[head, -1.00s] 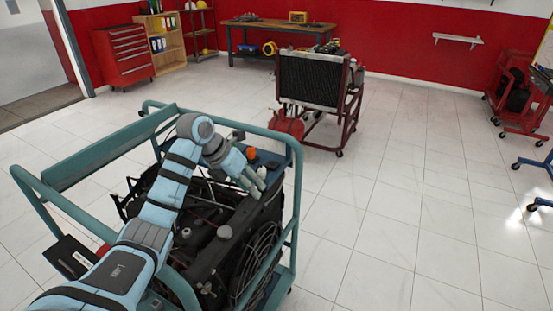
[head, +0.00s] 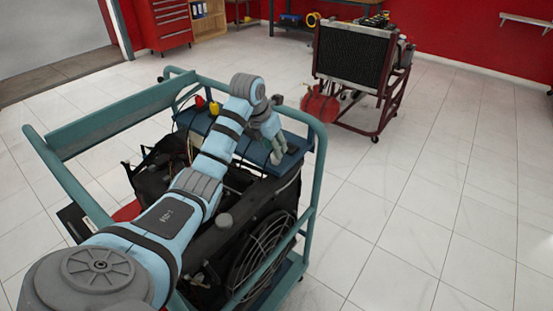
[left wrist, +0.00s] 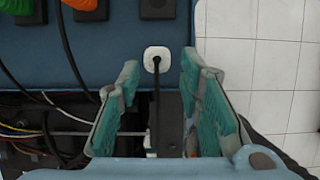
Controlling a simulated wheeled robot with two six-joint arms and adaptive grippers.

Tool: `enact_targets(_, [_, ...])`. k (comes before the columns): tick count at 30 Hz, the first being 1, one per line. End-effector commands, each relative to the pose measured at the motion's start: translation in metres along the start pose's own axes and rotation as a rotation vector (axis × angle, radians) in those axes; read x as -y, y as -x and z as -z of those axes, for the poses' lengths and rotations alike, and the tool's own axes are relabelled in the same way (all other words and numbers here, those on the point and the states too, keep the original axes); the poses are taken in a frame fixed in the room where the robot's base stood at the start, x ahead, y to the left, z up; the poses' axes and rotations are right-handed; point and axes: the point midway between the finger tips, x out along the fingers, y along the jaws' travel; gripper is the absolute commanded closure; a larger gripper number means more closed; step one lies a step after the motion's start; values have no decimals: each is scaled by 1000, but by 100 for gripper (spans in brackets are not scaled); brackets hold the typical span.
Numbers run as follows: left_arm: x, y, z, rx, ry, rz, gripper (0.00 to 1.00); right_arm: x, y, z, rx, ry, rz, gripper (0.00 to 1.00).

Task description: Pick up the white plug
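The white plug (left wrist: 157,59) sits on a blue panel (left wrist: 235,10), with a black cable running from it toward the bottom of the left wrist view. My left gripper (left wrist: 160,78) is open. Its two teal-padded fingers stand left and right of the cable, with the plug just beyond the fingertips and roughly centred between them. In the head view my left gripper (head: 279,153) is over the blue panel (head: 291,160) at the far right corner of the engine trainer; the white plug cannot be made out there. My right gripper is not in view.
The teal frame rail (head: 318,175) runs close to the right of my gripper. A red-framed radiator stand (head: 360,70) is farther back. Open tiled floor lies right.

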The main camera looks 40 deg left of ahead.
Motion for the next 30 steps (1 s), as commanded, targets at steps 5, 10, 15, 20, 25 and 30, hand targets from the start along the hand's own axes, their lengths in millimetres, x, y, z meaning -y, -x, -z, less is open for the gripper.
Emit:
enact_targets(5, [-3, -34, -2, -2, 3, 2, 67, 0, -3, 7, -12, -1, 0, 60])
enact_targets(10, [-4, -48, -2, 0, 1, -1, 67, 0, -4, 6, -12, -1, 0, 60])
enact_targets(15, [-4, -47, -2, 0, 1, -1, 73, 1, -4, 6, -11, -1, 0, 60])
enact_targets(20, [-4, -47, -2, 0, 1, 0, 99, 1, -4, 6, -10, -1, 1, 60])
enact_targets(25, [-4, -47, -2, 0, 2, 0, 100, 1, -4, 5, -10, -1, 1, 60])
enact_targets(30, [-4, -43, -4, 0, 2, 0, 100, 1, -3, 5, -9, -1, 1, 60])
